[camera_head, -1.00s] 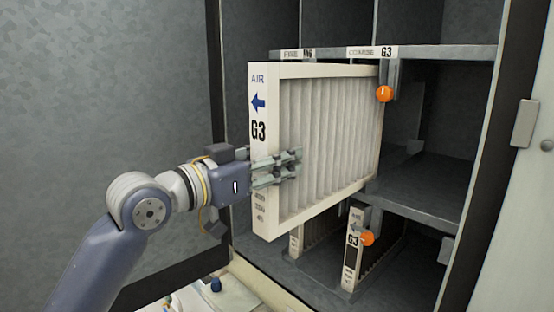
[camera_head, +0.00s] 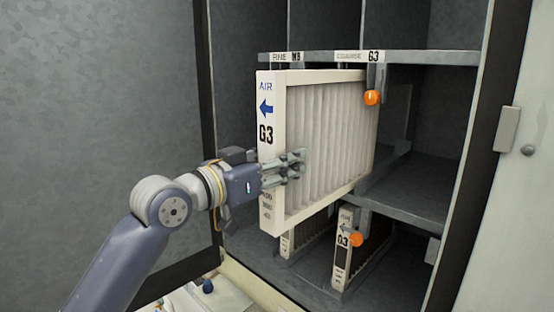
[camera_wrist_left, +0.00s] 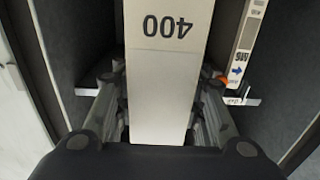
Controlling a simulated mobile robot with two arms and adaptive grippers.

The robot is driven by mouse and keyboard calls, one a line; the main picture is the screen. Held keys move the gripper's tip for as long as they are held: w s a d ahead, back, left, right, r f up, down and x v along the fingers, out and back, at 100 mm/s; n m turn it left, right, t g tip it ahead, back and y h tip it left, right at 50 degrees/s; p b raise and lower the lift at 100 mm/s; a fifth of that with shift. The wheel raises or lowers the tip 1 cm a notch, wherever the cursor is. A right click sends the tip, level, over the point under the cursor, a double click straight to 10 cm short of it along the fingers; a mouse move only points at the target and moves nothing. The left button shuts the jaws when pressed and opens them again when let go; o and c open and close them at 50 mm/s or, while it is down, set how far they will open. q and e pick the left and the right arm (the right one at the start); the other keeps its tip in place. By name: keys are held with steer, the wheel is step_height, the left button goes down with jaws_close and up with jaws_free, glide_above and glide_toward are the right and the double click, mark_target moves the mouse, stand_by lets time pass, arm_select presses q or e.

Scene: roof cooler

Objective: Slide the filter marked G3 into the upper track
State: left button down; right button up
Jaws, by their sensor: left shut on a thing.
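The G3 filter (camera_head: 325,140) is a white-framed pleated panel with a blue left-pointing arrow on its edge. It stands upright at the upper level of the cabinet, its near edge sticking out toward me. My left gripper (camera_head: 290,167) is shut on the filter's near edge, one finger showing on the pleated face. In the left wrist view the filter edge (camera_wrist_left: 168,70), marked 400, sits between the fingers. The upper track is labelled COARSE G3 (camera_head: 358,57) on the shelf lip; the filter hides much of it. My right gripper is not in view.
An orange knob (camera_head: 372,97) hangs by the upper track. Another orange knob (camera_head: 356,240) is at the lower track, beside a lower filter (camera_head: 343,250). A FINE label (camera_head: 287,57) marks the left slot. The open cabinet door (camera_head: 490,180) stands at right.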

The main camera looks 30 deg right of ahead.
arm_select(q)
steer(key=shift+p+x, duration=0.75)
steer(key=shift+x, duration=1.55)
steer(key=shift+d, duration=0.1)
